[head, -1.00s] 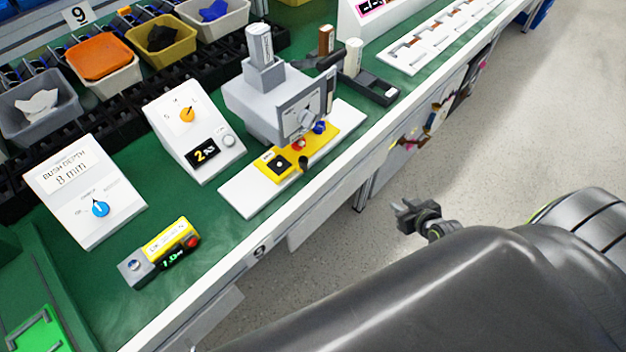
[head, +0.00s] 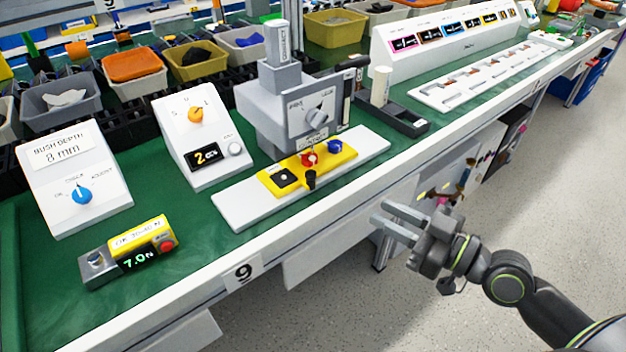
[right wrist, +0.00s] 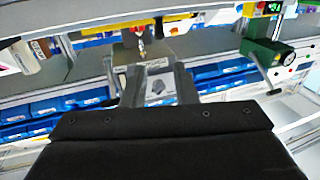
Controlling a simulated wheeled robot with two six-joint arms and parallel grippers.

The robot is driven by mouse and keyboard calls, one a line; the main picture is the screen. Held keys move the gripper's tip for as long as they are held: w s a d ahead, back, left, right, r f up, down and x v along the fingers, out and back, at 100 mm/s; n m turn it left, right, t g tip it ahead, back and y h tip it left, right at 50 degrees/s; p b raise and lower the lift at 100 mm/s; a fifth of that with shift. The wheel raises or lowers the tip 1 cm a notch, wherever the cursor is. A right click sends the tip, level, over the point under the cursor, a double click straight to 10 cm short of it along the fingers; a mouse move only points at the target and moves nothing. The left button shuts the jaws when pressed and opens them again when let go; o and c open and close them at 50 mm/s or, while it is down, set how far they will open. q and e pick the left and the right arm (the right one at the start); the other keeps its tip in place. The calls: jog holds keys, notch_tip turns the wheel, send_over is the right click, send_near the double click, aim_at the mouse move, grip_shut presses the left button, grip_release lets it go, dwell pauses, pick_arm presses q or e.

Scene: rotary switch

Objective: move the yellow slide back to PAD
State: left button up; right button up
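The yellow slide (head: 318,170) lies on a long white rail (head: 240,206) in front of the grey press (head: 270,108). It carries a black square (head: 285,177) at its left, a red part (head: 309,159) in the middle under the press head, a blue part (head: 336,145) at its right, and a black knob (head: 310,180) on its front edge. My right gripper (head: 382,218) is open and empty, off the bench's front edge, right of and nearer than the slide. Its spread fingers also show in the right wrist view (right wrist: 158,88). My left gripper is out of view.
The bench's white front edge (head: 200,288) lies between my right gripper and the slide. Two white dial boxes (head: 75,180) (head: 200,140) and a yellow force meter (head: 143,240) stand to the left. A dark tray (head: 405,120) with a pale cylinder stands right of the press.

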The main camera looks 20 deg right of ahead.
aim_at(315, 178)
jog(key=p+x, duration=0.2)
jog(key=x, duration=1.4)
jog(key=shift+w+a, duration=0.2)
jog(key=shift+w, duration=0.2)
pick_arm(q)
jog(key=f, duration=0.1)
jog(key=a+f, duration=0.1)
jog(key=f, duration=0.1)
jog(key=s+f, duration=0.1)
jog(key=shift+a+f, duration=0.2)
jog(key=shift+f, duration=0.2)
